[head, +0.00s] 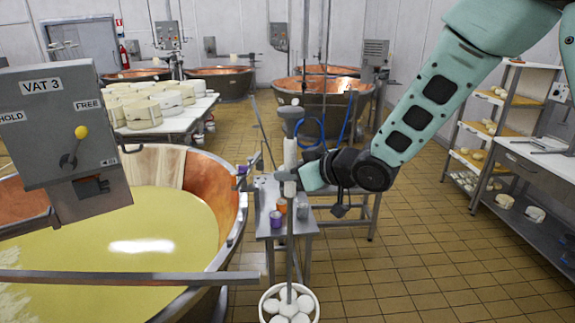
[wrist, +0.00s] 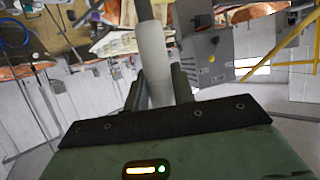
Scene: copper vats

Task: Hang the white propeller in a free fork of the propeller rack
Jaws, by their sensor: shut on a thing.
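My gripper (head: 296,178) is shut around the white sleeve of a long upright shaft, in front of the vat's right side. The sleeve (wrist: 153,60) also shows between the two fingers (wrist: 158,90) in the wrist view. A thin grey rod runs down from the sleeve to a round white head (head: 289,303) with several lobes inside a ring, low in the head view. This looks like the white propeller; its lower edge is cut off by the frame. I cannot make out the propeller rack or its forks with certainty in either view.
A copper vat (head: 236,212) of yellow liquid fills the left, with a grey control box (head: 62,130) over it. A small metal table (head: 300,228) with cups stands behind the shaft. Shelves (head: 500,110) and a bench are at right. The tiled floor (head: 420,265) at right is clear.

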